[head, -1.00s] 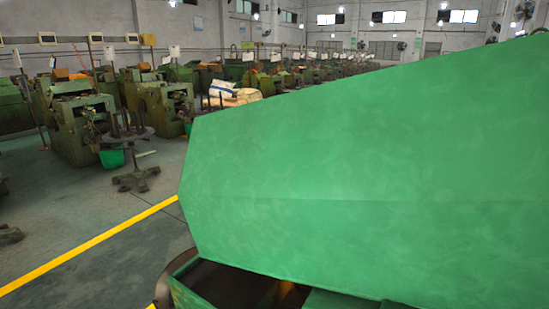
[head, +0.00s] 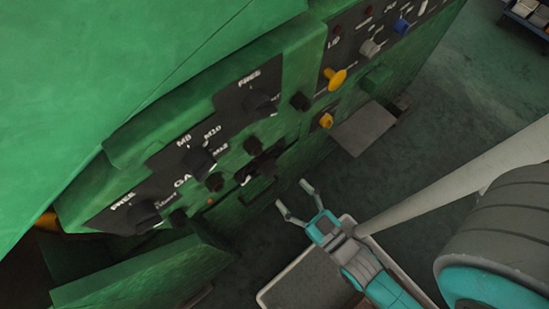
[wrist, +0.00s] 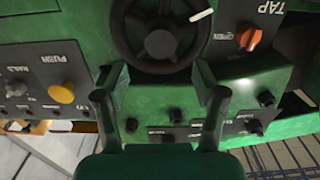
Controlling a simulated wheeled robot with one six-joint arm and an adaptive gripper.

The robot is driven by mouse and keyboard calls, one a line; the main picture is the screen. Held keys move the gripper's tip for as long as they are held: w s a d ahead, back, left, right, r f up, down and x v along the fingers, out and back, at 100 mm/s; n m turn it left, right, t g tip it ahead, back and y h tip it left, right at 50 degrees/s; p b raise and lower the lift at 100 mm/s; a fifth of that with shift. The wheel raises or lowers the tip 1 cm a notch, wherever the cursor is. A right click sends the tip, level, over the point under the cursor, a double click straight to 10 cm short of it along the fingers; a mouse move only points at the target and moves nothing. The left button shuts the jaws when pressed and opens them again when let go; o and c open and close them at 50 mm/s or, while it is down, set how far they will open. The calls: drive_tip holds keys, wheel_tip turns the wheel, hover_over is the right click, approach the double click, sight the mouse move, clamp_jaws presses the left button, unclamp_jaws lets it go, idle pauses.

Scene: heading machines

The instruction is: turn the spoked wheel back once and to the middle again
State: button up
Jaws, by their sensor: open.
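The black spoked wheel (wrist: 160,44) is at the top middle of the wrist view, mounted on the green machine, its top cut off by the frame edge. A pale mark or handle (wrist: 202,15) shows at its upper right. My gripper (wrist: 160,95) is open, with its two fingers spread below the wheel in that view and nothing between them. In the head view my gripper (head: 292,194) is open in the air in front of the machine's panel, apart from it. I cannot make out the wheel clearly in the head view.
The green machine (head: 60,80) fills the left and top of the head view. Its panel carries black knobs (head: 198,160), a yellow knob (head: 336,78) and a grey plate (head: 364,128) jutting out. An orange knob (wrist: 250,39) sits right of the wheel. Open floor (head: 450,95) lies right.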

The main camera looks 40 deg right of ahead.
sight(273, 174)
drive_tip(key=w, duration=0.9)
drive_tip(key=shift+w, duration=0.1)
clamp_jaws()
